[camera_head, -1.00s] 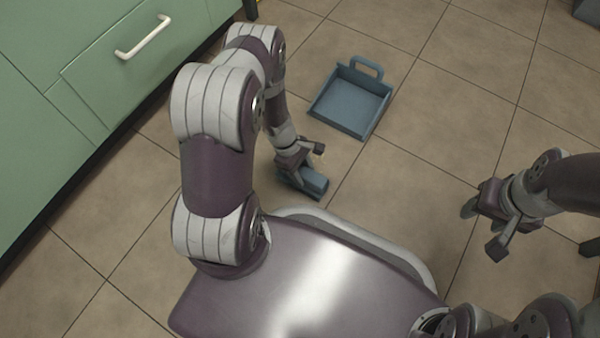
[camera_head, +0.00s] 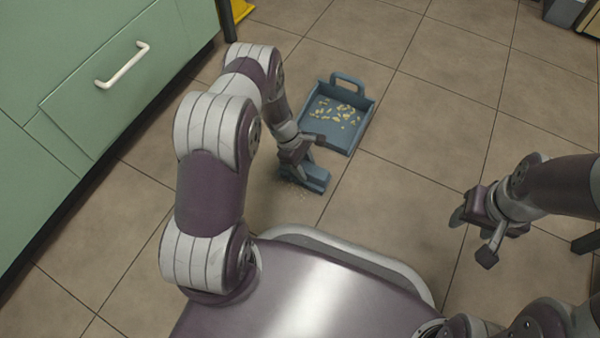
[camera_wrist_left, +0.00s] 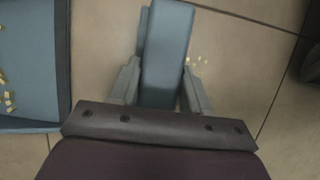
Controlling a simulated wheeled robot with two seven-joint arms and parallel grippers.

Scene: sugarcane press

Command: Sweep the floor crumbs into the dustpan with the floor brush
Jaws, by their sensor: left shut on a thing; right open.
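The blue dustpan (camera_head: 326,132) lies on the tiled floor with its handle at the far side. Many yellowish crumbs (camera_head: 338,112) lie in it. My left gripper (camera_head: 300,165) is shut on the blue floor brush (camera_head: 314,180), low at the floor just in front of the dustpan's near edge. In the left wrist view the brush (camera_wrist_left: 166,50) sits between the fingers, with the dustpan (camera_wrist_left: 35,60) at the left. A few small crumbs (camera_wrist_left: 196,60) lie on the floor beside the brush. My right gripper (camera_head: 474,232) is open and empty, at the right.
Green cabinets (camera_head: 75,90) with a white handle stand along the left. A yellow object (camera_head: 240,10) is at the top, and a grey bin (camera_head: 565,10) at the top right. The floor right of the dustpan is clear.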

